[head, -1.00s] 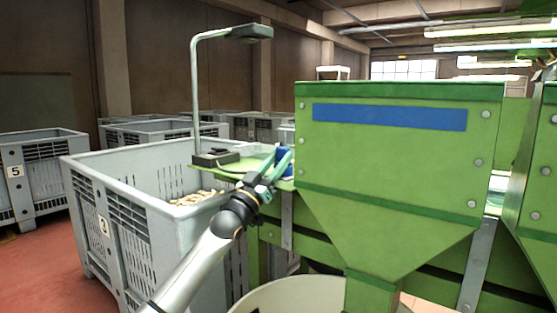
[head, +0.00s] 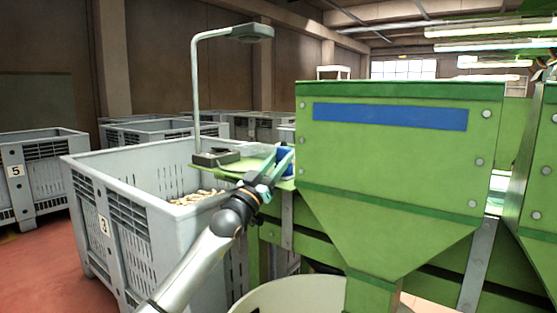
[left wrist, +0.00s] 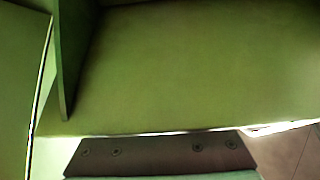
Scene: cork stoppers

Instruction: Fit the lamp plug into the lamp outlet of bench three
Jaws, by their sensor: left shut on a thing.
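My left gripper (head: 276,170) is at the right end of a small green bench top (head: 238,166), close beside a blue thing (head: 286,161). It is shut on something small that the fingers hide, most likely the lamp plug. The lamp outlet cannot be made out, so I cannot tell whether the plug sits in it. The bench lamp (head: 251,33) hangs over the bench on a bent grey post (head: 195,90). The left wrist view shows green panels (left wrist: 190,65) and a dark strip with screws (left wrist: 155,152) close up. My right gripper is not in view.
A large green hopper (head: 395,160) stands just right of the gripper. A grey crate (head: 130,215) labelled 3 holds corks (head: 198,196) behind my arm. A pale round tub (head: 300,295) is below. Crate 5 (head: 40,170) stands at left, with red floor between.

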